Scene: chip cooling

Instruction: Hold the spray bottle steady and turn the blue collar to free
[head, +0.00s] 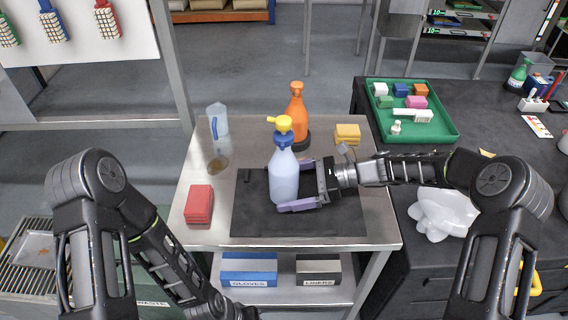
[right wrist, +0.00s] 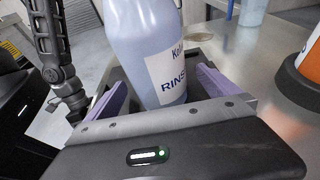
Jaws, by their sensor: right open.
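The spray bottle (head: 284,178) stands upright on a dark mat (head: 330,222) on the metal table. It has a pale blue body, a blue collar (head: 284,141) and a yellow spray head (head: 282,122). My right gripper (head: 290,186) is open, with its purple fingers on either side of the lower body. In the right wrist view the bottle (right wrist: 152,35) stands between the two fingers (right wrist: 150,93), its label partly reading RINS; the collar is out of that view. My left arm hangs at the lower left of the head view, and its gripper is not visible.
An orange spray bottle (head: 297,115) in a dark holder stands behind. A green tray (head: 445,133) and crumpled white bag (head: 440,213) are on the right bench.

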